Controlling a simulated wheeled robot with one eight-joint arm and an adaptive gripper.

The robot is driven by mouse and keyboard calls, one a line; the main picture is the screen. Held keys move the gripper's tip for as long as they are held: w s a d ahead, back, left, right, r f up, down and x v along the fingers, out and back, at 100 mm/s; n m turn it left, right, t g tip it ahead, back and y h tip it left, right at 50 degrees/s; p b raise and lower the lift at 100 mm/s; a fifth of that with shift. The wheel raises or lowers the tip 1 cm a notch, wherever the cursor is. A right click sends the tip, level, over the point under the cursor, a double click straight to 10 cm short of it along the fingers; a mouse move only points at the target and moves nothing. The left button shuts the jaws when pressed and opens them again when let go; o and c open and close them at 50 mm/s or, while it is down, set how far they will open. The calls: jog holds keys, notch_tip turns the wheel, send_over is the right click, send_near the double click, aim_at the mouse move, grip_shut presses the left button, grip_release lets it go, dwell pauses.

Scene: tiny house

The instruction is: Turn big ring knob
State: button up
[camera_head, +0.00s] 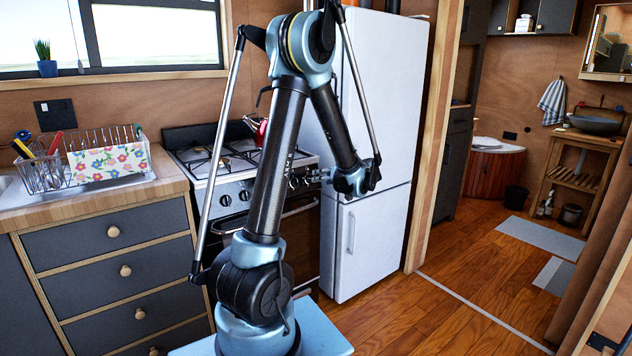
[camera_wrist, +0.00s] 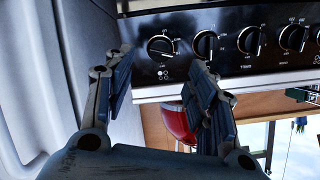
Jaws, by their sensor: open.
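The stove (camera_head: 258,205) stands left of the fridge, with a row of dark round knobs on its black front panel. In the wrist view, which is turned upside down, several knobs show along the panel (camera_wrist: 220,70). The leftmost knob (camera_wrist: 160,46) lies ahead of the gap between my fingers, and another knob (camera_wrist: 205,43) is just beyond the right fingertip. My gripper (camera_wrist: 158,68) is open and empty, apparently short of the panel. In the head view my gripper (camera_head: 312,177) is at the right end of the stove front. I cannot tell which knob is the big ring one.
The white fridge (camera_head: 375,130) stands close beside my gripper; its side fills the left of the wrist view. A red kettle (camera_head: 258,130) sits on the hob, and the oven handle (camera_head: 285,212) sticks out below the knobs. Drawers (camera_head: 115,265) are to the left.

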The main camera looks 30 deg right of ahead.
jog(key=shift+v, duration=2.1)
jog(key=w+a+n+g+y, duration=0.2)
jog(key=a+g, duration=0.5)
jog(key=a, duration=2.5)
jog(key=s+a+f+g, duration=0.2)
jog(key=s+a+g, duration=0.1)
jog(key=s+a, duration=0.75)
jog(key=s+a+f+h, duration=0.1)
jog(key=s+a+f, duration=0.1)
jog(key=s, duration=0.4)
jog(key=s+a+f+n+g+h, duration=0.1)
jog(key=s+a+f+h, duration=0.1)
jog(key=s, duration=0.4)
jog(key=shift+f, duration=0.6)
jog(key=shift+s+a, duration=0.1)
jog(key=shift+c, duration=0.5)
